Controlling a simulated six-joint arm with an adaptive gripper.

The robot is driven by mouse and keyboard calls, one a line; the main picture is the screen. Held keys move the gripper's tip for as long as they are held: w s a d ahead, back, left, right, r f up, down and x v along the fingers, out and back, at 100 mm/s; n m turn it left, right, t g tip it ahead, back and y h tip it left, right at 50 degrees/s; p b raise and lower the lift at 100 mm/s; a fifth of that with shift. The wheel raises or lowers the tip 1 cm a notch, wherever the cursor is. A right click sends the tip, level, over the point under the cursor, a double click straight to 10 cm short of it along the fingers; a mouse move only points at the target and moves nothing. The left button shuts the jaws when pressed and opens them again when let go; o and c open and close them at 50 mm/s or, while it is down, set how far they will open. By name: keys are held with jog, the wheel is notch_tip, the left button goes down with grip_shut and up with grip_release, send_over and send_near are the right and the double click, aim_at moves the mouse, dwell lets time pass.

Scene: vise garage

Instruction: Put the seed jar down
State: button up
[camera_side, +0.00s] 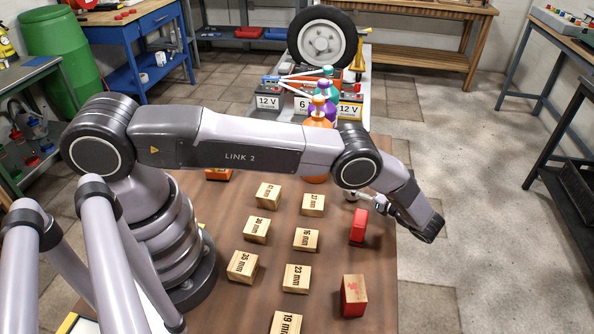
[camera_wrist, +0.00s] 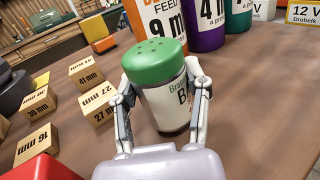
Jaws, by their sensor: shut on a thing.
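The seed jar (camera_wrist: 163,95) has a green lid with small holes and a clear body with a white label, partly readable. My gripper (camera_wrist: 168,88) has one finger on each side of it and is shut on it. The jar looks upright, with its base close to the brown table top (camera_wrist: 242,112); I cannot tell whether it touches. In the side view my gripper (camera_side: 366,197) is low over the table's right part, and the jar is mostly hidden by my arm.
Wooden blocks with millimetre marks, such as the 27 mm block (camera_wrist: 93,103), stand to the left. Red blocks (camera_side: 354,296) stand near the table's right edge. Large orange, purple and green containers (camera_wrist: 205,24) and 12 V batteries (camera_side: 268,102) are behind. Bare table lies right of the jar.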

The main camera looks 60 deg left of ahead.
jog(key=shift+f, duration=0.6)
dwell(0.3)
jog(key=o, duration=1.2)
jog(key=shift+r, duration=0.1)
